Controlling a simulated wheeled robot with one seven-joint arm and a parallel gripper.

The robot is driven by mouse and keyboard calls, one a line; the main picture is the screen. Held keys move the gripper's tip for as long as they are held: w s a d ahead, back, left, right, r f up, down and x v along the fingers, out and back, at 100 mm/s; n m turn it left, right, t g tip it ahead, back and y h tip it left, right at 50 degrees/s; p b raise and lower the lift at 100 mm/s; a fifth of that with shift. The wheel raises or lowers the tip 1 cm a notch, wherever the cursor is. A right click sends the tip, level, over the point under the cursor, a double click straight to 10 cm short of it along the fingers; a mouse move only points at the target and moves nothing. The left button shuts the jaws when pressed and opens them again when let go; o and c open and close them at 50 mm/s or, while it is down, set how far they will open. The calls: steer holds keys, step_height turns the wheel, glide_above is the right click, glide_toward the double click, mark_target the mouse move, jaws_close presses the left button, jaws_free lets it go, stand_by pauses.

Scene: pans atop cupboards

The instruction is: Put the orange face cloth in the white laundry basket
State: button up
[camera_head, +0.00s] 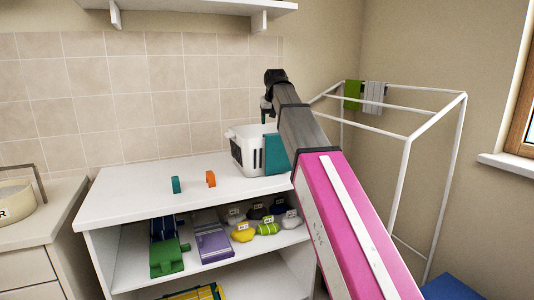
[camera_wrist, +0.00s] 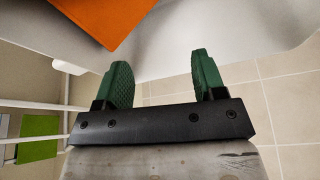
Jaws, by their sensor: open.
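The white laundry basket (camera_head: 246,146) stands at the back right of the white counter. A flat orange piece that looks like the face cloth (camera_wrist: 103,18) shows only in part at the top left of the wrist view, beyond my fingertips and apart from them. I cannot tell whether it lies inside the basket. In the head view it is not visible where the wrist view places it. My gripper (camera_head: 267,108) is above the basket; its green fingers (camera_wrist: 160,78) are open with nothing between them.
A teal cloth (camera_head: 275,153) shows at the basket's right side. Small orange (camera_head: 210,179) and teal (camera_head: 176,185) items stand on the counter (camera_head: 130,200). A white drying rack (camera_head: 405,165) stands at the right. A wall shelf (camera_head: 190,13) is overhead.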

steer(key=v, duration=1)
steer(key=shift+s+r, duration=0.2)
steer(key=shift+r, duration=0.1)
